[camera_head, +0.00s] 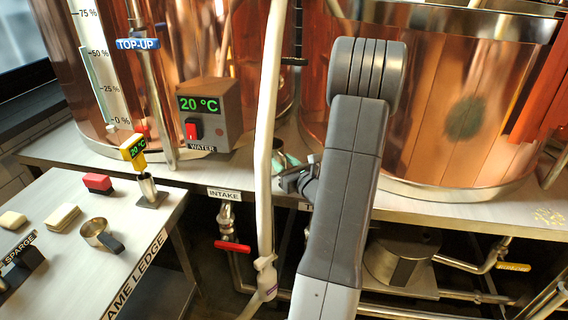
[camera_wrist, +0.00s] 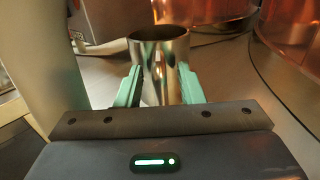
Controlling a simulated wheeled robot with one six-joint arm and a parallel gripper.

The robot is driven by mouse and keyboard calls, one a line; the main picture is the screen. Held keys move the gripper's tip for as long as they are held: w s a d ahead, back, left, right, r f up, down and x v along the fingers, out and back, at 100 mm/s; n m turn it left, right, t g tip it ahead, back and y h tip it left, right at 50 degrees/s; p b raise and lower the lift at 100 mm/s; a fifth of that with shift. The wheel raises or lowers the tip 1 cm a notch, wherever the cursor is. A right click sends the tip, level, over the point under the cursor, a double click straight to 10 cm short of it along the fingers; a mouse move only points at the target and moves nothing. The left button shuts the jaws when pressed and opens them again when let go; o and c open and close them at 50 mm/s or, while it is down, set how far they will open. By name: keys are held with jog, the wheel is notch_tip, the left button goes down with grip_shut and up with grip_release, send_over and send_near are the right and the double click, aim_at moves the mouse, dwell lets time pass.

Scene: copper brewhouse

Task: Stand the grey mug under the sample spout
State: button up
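In the wrist view, an open-topped shiny grey metal cylinder, which looks like the grey mug (camera_wrist: 160,52), stands upright between the green fingers of my gripper (camera_wrist: 160,88). The fingers appear to press against both its sides, below the rim. Its base and any handle are hidden. In the head view, my gripper (camera_head: 290,177) is at the bench edge, right of the INTAKE label, partly hidden by my arm. I cannot make out the mug clearly there. I cannot pick out the sample spout for certain in either view.
A copper WATER box (camera_head: 209,112) and a pale hose (camera_head: 266,140) are left of my arm. The ledge (camera_head: 75,265) at left bears a steel ring with a dark handle (camera_head: 98,234) and small blocks. A red-handled valve (camera_head: 232,246) hangs below.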

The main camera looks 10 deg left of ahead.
jog(key=shift+r, duration=0.1)
jog(key=shift+r+p, duration=0.15)
jog(key=shift+p, duration=0.15)
jog(key=v, duration=1.2)
